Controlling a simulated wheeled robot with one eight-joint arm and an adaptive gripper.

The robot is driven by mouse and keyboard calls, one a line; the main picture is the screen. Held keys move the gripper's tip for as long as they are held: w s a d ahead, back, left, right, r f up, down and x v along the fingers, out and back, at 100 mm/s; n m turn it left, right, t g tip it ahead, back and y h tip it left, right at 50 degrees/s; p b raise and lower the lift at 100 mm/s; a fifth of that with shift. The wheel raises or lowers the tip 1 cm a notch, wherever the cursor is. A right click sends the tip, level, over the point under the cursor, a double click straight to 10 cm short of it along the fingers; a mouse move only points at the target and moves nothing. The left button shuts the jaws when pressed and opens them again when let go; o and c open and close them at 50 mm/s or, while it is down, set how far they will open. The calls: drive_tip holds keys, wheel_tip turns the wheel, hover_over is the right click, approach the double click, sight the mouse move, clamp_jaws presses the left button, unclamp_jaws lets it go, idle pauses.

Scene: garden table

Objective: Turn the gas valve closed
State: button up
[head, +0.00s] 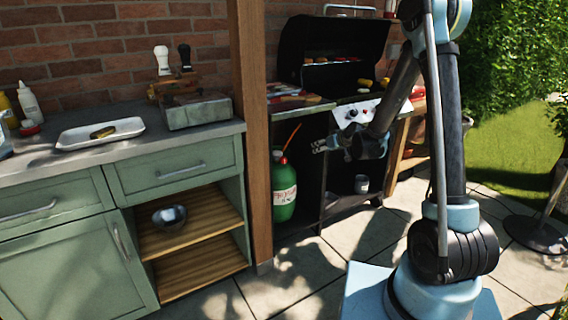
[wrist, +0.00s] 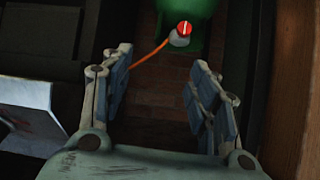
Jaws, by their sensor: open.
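The gas valve is a round red knob (wrist: 184,29) with a white bar, on a grey fitting. In the wrist view it is at the top, just beyond and between my open fingers. An orange hose (wrist: 150,54) runs from the fitting to the left. The green gas bottle (head: 284,192) stands in the space under the grill, beside the wooden post. It also shows at the top of the wrist view (wrist: 205,10). My gripper (head: 321,146) is to the right of the bottle's top in the head view. Its fingers (wrist: 165,88) are apart and empty.
The wooden post (head: 250,130) is close on the left of the bottle. The black grill (head: 335,58) with its lid up is above. The green cabinet (head: 70,265) fills the left; paved floor (head: 300,280) is free in front.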

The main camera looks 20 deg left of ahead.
drive_tip(key=n+y, duration=0.1)
drive_tip(key=y, duration=0.1)
approach(285, 160)
drive_tip(key=shift+t, duration=0.4)
drive_tip(key=x, duration=1.1)
drive_tip(key=shift+s+a+f, duration=0.1)
drive_tip(key=shift+s+a, duration=0.05)
drive_tip(key=shift+s, duration=0.15)
drive_tip(key=c, duration=1.1)
